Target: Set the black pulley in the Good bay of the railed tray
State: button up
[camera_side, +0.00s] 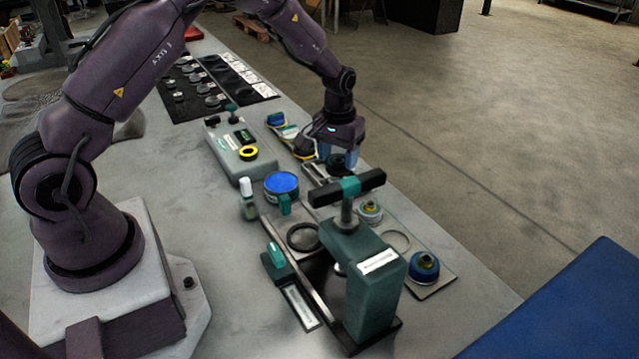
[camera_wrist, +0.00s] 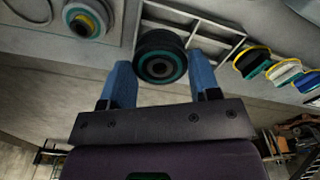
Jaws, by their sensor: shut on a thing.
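My gripper (camera_wrist: 162,88) is shut on the black pulley (camera_wrist: 160,57), which shows a teal ring and a dark centre hole between the two blue fingers in the wrist view. In the side view, my gripper (camera_side: 338,158) holds the pulley (camera_side: 344,163) over or at the railed tray (camera_side: 313,169), beyond the green press. The tray's pale rails (camera_wrist: 193,24) show behind the pulley in the wrist view and divide it into several bays. My gripper and the pulley hide part of the tray. I cannot read bay labels or tell whether the pulley touches the tray.
The green press (camera_side: 365,275) with a black crossbar (camera_side: 322,194) stands in front of the tray. A blue-topped round tin (camera_side: 281,184) and a grey device (camera_side: 233,150) stand to the left. Several coloured parts (camera_wrist: 283,72) lie beside the tray. The table's right edge is close.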

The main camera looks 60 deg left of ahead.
jog(key=shift+w+a+r+m, duration=0.2)
jog(key=shift+w+a+r, duration=0.1)
jog(key=shift+w+r, duration=0.35)
jog(key=shift+w+a+r+m, duration=0.2)
jog(key=shift+w+a+r, duration=0.05)
jog(key=shift+w+r, duration=0.35)
jog(key=shift+f, duration=3.1)
jog(key=shift+f, duration=0.4)
jog(key=shift+f, duration=0.6)
jog(key=o, duration=1.3)
jog(key=shift+f, duration=0.1)
